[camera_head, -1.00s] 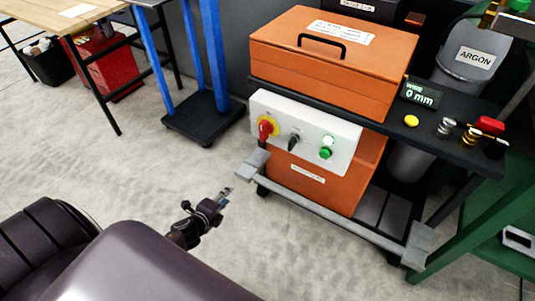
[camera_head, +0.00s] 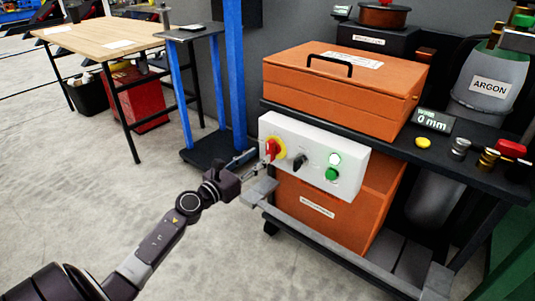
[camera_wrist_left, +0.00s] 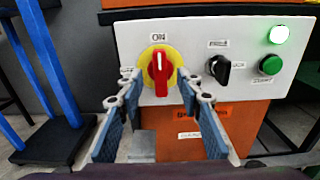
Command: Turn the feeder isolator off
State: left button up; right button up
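The feeder isolator is a red rotary handle (camera_head: 271,149) on a yellow disc, at the left end of a white control panel (camera_head: 317,163). In the left wrist view the red handle (camera_wrist_left: 161,73) stands upright, pointing to a label above that reads ON. My left gripper (camera_head: 252,162) is just in front of and left of the handle. In the left wrist view its two blue-padded fingers (camera_wrist_left: 157,82) are spread apart, one on each side of the handle, with nothing visibly between them touching. My right gripper is not in view.
A black selector knob (camera_wrist_left: 220,68) and a green button (camera_wrist_left: 270,65) sit right of the isolator, with a lit white lamp (camera_wrist_left: 278,34) above. An orange box (camera_head: 340,90) rests above the panel. A blue-legged stand (camera_head: 234,80) is to the left.

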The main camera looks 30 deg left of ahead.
aim_at(268, 150)
pick_arm(q)
jog(key=w, duration=0.3)
jog(key=shift+w+d, duration=0.15)
jog(key=shift+w, duration=1.05)
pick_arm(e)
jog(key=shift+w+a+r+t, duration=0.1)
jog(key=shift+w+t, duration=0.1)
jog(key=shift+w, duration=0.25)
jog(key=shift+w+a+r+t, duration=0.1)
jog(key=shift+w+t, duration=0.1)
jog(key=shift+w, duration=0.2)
pick_arm(q)
grip_shut()
